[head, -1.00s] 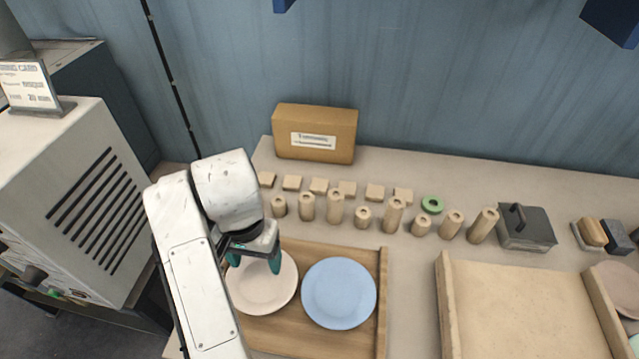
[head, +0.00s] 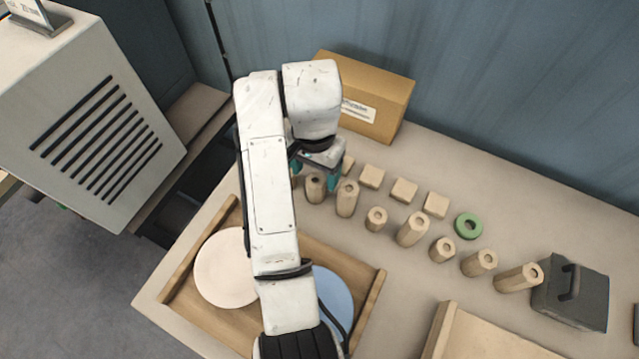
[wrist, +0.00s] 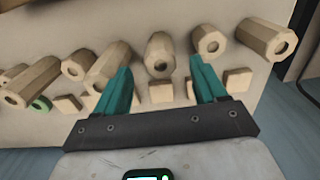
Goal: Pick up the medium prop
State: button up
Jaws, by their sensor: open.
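The medium prop looks to be the mid-height hollow wooden post (head: 315,189) near the left end of the post row. In the wrist view this post (wrist: 158,50) stands centred ahead between the fingers, its holed end facing me. My gripper (head: 315,176) has teal fingers and is open and empty, above and close to the post. The same gripper shows in the wrist view (wrist: 160,68) with a wide gap between the fingers. I cannot tell whether the fingertips reach beside the post. My arm hides the left end of the row in the head view.
A taller post (head: 347,198) and a short post (head: 376,219) stand close to the right. Small wooden blocks (head: 404,190), a green ring (head: 468,226) and a cardboard box (head: 385,95) lie behind. A wooden tray (head: 375,290) with a pink plate (head: 222,270) and a blue plate (head: 335,300) is in front.

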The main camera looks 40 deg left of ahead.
aim_at(315, 190)
jog(key=shift+f+p, duration=0.6)
jog(key=shift+f, duration=3.4)
jog(key=shift+c, duration=0.4)
jog(key=c, duration=1)
jog(key=shift+c, duration=0.8)
jog(key=shift+r, duration=0.2)
